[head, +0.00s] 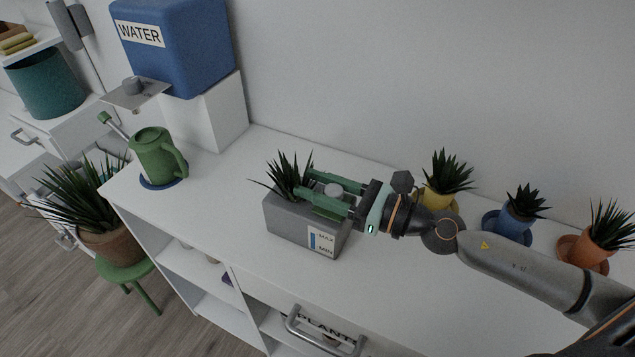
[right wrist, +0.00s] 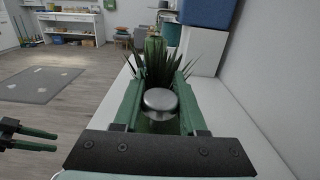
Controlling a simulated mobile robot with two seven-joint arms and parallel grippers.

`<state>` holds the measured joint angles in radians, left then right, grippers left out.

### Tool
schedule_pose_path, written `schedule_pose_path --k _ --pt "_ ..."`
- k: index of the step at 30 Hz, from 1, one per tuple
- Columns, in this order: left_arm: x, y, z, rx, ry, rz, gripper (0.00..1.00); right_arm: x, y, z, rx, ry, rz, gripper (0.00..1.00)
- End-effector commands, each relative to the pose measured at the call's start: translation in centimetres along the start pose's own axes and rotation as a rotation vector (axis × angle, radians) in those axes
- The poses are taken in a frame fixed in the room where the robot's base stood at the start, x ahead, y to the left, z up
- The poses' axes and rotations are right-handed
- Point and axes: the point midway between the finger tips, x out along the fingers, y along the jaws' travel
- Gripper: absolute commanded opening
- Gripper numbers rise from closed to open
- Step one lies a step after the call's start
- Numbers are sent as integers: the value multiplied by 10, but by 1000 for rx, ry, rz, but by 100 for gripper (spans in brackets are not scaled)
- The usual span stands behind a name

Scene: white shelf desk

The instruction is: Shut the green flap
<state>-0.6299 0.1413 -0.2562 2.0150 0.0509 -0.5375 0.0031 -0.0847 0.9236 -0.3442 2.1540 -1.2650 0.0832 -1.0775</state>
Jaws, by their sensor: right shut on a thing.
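The green flap (head: 328,211) lies on top of the grey planter (head: 285,222), at the end towards my right arm. A round metal knob (head: 333,190) stands on it. My right gripper (head: 302,181) reaches in from the right, with its green fingers on both sides of the knob, shut on it. In the right wrist view the knob (right wrist: 160,102) sits between the fingers, with green surface below it. The fingers hide much of the flap, so its exact angle is unclear. My left gripper (right wrist: 54,142) shows at the left of that view, empty, its fingers apart.
A spiky plant (head: 286,174) grows from the planter near my fingertips. Yellow (head: 440,201), blue (head: 514,224) and orange (head: 583,252) pots stand behind and right of my arm. A green watering can (head: 155,155) and a blue water tank (head: 185,45) stand left. The desk between is clear.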

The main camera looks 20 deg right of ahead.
Motion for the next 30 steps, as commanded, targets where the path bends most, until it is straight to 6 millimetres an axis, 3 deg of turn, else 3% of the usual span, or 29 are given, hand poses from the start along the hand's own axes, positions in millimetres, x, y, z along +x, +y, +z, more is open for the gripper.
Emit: schedule_pose_path --k 12,13,15,21,30 --pt "-1 -1 3 0 -5 -3 47 0 0 -1 -11 2 1 0" --pt "-1 -1 3 0 -5 -3 47 0 0 -1 -11 2 1 42" --pt "-1 -1 3 0 -5 -3 47 0 0 -1 -10 2 1 50" --pt "-1 -2 1 1 0 -4 47 0 0 -1 -9 2 0 70" --pt "2 -3 -1 3 6 -4 47 -2 0 -2 -8 1 0 70"
